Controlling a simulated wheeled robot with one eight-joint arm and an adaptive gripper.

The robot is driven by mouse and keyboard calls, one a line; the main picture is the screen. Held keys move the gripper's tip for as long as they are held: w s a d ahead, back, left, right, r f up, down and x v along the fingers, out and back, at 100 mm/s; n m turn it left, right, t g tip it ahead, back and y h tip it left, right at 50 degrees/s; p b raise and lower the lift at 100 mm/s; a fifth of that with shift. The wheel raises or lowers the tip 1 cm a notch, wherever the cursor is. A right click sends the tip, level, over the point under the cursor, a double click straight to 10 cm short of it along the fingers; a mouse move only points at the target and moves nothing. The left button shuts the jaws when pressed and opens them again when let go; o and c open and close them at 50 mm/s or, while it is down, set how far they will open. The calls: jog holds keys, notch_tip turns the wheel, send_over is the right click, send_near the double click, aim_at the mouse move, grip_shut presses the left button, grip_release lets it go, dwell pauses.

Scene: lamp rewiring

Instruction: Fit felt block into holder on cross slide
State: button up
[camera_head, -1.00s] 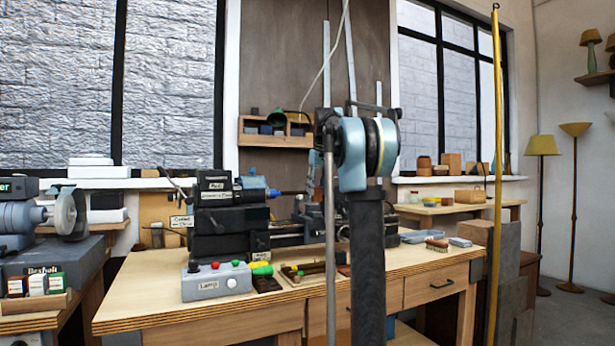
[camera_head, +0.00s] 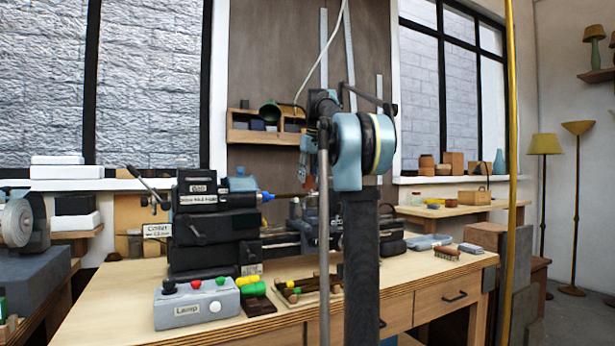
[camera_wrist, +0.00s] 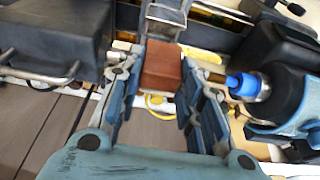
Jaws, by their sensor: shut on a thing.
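In the wrist view a red-brown block (camera_wrist: 161,66), which looks like the felt block, sits between the fingertips of my gripper (camera_wrist: 161,78). My gripper is shut on it. A pale metal bracket (camera_wrist: 166,16), which looks like the holder on the cross slide, is just beyond the block's far end, at the top edge. I cannot tell whether block and bracket touch. In the head view my arm stands in front of the lathe (camera_head: 215,225) and hides the gripper, block and cross slide.
A blue-tipped part (camera_wrist: 245,86) is close to the right finger. A dark box with a handle (camera_wrist: 50,45) is at left. On the bench (camera_head: 120,290) are the Lamp switch box (camera_head: 195,303), a tray of tools (camera_head: 305,291) and a brush (camera_head: 447,252).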

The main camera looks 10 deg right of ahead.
aim_at(310, 182)
jog(key=shift+d+f, duration=0.15)
jog(key=shift+f, duration=2.1)
jog(key=shift+s+f, duration=0.2)
dwell(0.4)
jog(key=o, duration=1.1)
jog(key=shift+r, duration=0.1)
jog(key=v, duration=1.2)
jog(key=s+f+m, duration=0.1)
jog(key=s+f, duration=1.2)
jog(key=f, duration=0.5)
jog(key=s+a+f+m, duration=0.1)
jog(key=s+f, duration=1.3)
jog(key=f, duration=0.5)
jog(key=s+f+m+g+h, duration=0.1)
jog(key=s+f, duration=1.2)
jog(key=f, duration=0.5)
jog(key=shift+s+a+f, duration=0.2)
jog(key=shift+s, duration=0.1)
